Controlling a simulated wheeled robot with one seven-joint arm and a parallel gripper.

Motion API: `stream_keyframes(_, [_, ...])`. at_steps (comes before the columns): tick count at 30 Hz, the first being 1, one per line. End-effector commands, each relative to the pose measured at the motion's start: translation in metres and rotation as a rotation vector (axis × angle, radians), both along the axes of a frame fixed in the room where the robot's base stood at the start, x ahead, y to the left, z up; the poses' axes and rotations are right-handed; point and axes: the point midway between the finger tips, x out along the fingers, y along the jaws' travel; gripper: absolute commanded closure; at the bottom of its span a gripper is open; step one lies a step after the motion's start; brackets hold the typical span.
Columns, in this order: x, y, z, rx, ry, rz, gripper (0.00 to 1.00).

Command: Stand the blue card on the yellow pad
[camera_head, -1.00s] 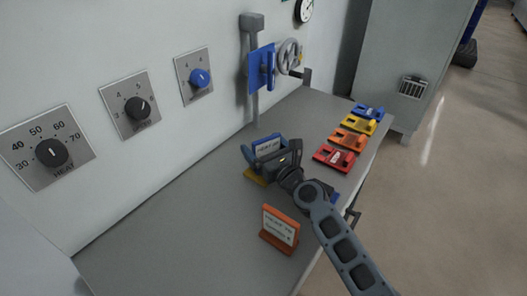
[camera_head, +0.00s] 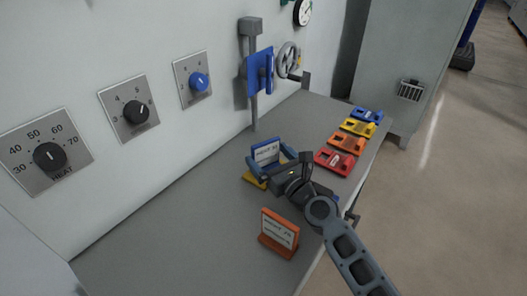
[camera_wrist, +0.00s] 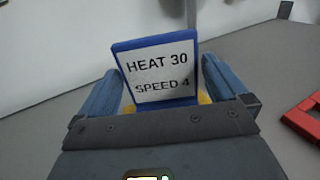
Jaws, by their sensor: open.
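The blue card (camera_head: 266,151), with a white label, stands upright at the yellow pad (camera_head: 253,182) on the grey bench. In the wrist view the card (camera_wrist: 155,68) reads "HEAT 30 SPEED 4", and a little of the yellow pad (camera_wrist: 204,97) shows behind my fingers. My gripper (camera_head: 271,160) is open, with one blue finger on each side of the card. In the wrist view a gap shows between the card and each finger of my gripper (camera_wrist: 161,84). The card's lower edge and most of the pad are hidden by my gripper.
An orange card (camera_head: 279,231) stands on the bench nearer the camera. Red (camera_head: 334,161), orange (camera_head: 347,143), yellow (camera_head: 358,128) and blue (camera_head: 366,115) holders line the right edge. Wall dials, a blue lever plate (camera_head: 259,72) and a handwheel (camera_head: 288,59) are at the back.

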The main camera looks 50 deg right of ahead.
Motion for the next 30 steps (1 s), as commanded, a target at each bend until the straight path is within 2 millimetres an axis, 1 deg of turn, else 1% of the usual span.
stream_keyframes(1, [-0.012, 0.004, -0.003, 0.001, 0.002, 0.0, 0.0])
stream_keyframes(6, [-0.042, 0.016, -0.003, 0.001, 0.002, 0.0, 0.0])
stream_keyframes(12, [-0.067, 0.025, -0.002, 0.0, 0.0, 0.0, 0.0])
stream_keyframes(18, [-0.076, 0.029, 0.0, 0.0, -0.001, 0.0, 0.0])
stream_keyframes(30, [-0.076, 0.029, 0.0, 0.0, 0.0, 0.0, 0.0])
